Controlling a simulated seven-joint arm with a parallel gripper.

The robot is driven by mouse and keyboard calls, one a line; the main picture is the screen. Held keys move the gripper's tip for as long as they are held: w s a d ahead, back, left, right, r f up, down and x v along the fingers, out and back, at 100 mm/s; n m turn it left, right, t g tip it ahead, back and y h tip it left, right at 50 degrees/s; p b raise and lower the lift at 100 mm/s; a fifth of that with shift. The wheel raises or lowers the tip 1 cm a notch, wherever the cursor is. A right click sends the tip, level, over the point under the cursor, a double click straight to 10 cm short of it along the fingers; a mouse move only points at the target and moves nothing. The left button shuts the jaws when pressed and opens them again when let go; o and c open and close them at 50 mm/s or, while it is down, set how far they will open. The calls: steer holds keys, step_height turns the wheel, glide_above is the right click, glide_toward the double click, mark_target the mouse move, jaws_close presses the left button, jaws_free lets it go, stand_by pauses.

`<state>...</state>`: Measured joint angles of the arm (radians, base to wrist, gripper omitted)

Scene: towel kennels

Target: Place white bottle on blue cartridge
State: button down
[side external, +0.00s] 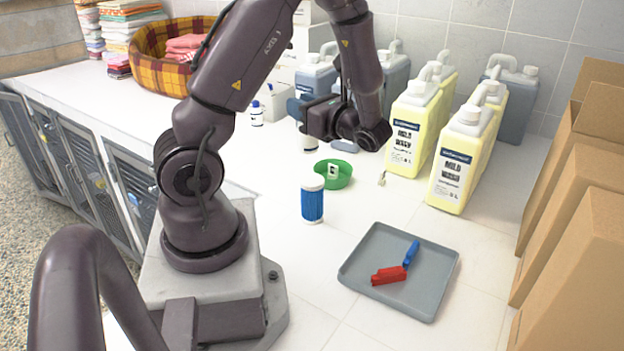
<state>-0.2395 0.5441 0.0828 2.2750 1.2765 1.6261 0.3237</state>
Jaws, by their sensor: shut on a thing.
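The blue cartridge (312,204), a blue ribbed cylinder with a white top, stands upright on the white counter in front of the green bowl. My gripper (309,131) is behind it, near the back of the counter, and its fingers are mostly hidden by my wrist. It is shut on a white bottle (310,145), of which only the lower part shows below my gripper. I cannot tell whether the bottle touches the counter. Another small white bottle (256,114) with a blue cap stands to the left.
A green bowl (345,180) holds a small white item. A grey tray (440,284) with red and blue pieces lies at front right. Yellow jugs (459,160) stand behind, cardboard boxes (580,235) at right. A plaid basket (150,55) stands back left.

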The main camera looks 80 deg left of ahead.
mark_target(306, 139)
steer(key=shift+w+a+r+m+t, duration=0.1)
steer(key=shift+w+a+m+t, duration=0.2)
steer(key=shift+t, duration=0.1)
steer(key=shift+y, duration=0.3)
steer(key=shift+w+f, duration=0.1)
steer(key=shift+f, duration=3.7)
steer(key=shift+f, duration=0.1)
steer(key=c, duration=0.9)
jaws_free()
